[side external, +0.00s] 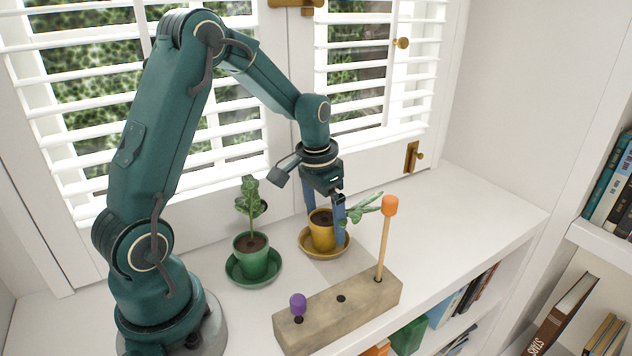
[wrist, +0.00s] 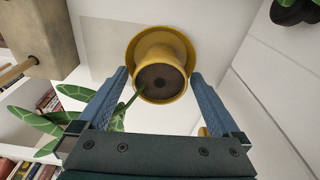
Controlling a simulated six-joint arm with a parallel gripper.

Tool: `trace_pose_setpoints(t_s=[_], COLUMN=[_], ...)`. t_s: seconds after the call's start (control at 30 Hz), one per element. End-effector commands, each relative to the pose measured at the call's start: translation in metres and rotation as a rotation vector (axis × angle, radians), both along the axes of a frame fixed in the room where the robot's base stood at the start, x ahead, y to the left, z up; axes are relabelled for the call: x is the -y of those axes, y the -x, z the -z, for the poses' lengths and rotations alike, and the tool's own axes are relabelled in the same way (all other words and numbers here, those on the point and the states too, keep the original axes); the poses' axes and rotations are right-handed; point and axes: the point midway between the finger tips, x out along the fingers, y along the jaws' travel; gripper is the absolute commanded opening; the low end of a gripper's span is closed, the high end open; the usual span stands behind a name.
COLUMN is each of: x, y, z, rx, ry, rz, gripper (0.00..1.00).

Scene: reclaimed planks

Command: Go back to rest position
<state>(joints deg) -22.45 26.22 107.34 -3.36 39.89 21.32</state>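A yellow pot (side external: 322,236) with dark soil stands upright on a yellow saucer (side external: 309,254) on the white shelf top. Its plant leans to the right, with patterned leaves (side external: 362,208). In the wrist view the yellow pot (wrist: 162,62) shows between the blue fingers, with the saucer (wrist: 134,48) behind it. My gripper (side external: 325,226) points down and its fingers stand apart on either side of the pot; the wrist view also shows my gripper (wrist: 159,74) with visible gaps beside the pot. One finger is partly hidden behind the pot in the side view.
A green potted plant (side external: 251,243) on a green saucer (side external: 239,279) stands to the left. A wooden block (side external: 336,313) in front holds a purple-topped peg (side external: 298,302) and a tall orange-topped stick (side external: 383,240). Shuttered windows (side external: 225,130) rise behind. The shelf top is clear at right.

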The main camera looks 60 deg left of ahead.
Motion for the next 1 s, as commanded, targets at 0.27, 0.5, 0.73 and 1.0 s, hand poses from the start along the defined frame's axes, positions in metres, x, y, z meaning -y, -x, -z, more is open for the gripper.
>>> trace_pose_setpoints(t_s=[0.27,0.5,0.73,1.0], x=[0.0,0.002,0.031,0.081], y=[0.002,0.004,0.007,0.055], z=[-0.024,-0.051,-0.096,-0.139], rx=[0.006,0.008,0.128,0.289], ry=[-0.002,-0.004,-0.049,-0.074], rz=[0.0,0.009,0.095,0.169], gripper=[1.0,1.0,1.0,1.0])
